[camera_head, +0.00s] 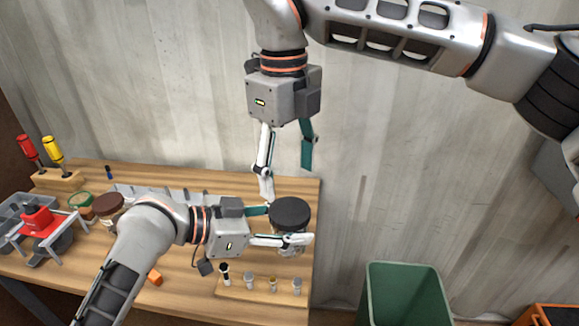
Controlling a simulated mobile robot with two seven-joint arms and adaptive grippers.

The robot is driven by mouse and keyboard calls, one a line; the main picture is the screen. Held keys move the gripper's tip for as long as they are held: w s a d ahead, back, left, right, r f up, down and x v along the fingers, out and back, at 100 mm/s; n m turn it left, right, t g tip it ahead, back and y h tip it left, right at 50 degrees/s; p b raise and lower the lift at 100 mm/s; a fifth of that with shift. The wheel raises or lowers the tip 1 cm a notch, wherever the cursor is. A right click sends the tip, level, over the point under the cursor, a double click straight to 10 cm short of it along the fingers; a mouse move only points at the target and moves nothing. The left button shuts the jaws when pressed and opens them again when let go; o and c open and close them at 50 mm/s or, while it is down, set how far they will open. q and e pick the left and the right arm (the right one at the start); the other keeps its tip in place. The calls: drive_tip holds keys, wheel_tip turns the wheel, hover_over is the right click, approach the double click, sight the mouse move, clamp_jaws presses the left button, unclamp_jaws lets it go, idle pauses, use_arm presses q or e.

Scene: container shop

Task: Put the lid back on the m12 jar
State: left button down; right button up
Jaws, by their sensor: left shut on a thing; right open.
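A clear jar (291,250) with a dark round lid (290,211) on its top stands near the right end of the wooden bench. The lid looks level; whether it is seated or only resting cannot be told. No label is readable. My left gripper (288,225) is shut on the jar, with its fingers around the upper body just under the lid. They hide part of the jar. My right gripper (285,178) is open and empty, pointing down above the lid, its fingers apart.
The bench (230,183) also holds a brown-lidded jar (108,203), a green-lidded jar (80,199), a red object on a stand (38,220), screwdrivers (53,149) and a small rack of bolts (260,292). A green bin (405,290) stands right of the bench.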

sight(289, 210)
drive_tip(key=shift+r+n, duration=0.2)
drive_tip(key=shift+n, duration=0.9)
drive_tip(key=shift+f, duration=0.15)
drive_tip(key=shift+f, duration=3.9)
drive_tip(key=c, duration=1)
drive_tip(key=shift+o, duration=0.2)
drive_tip(key=shift+m, duration=0.9)
drive_tip(key=o, duration=1.3)
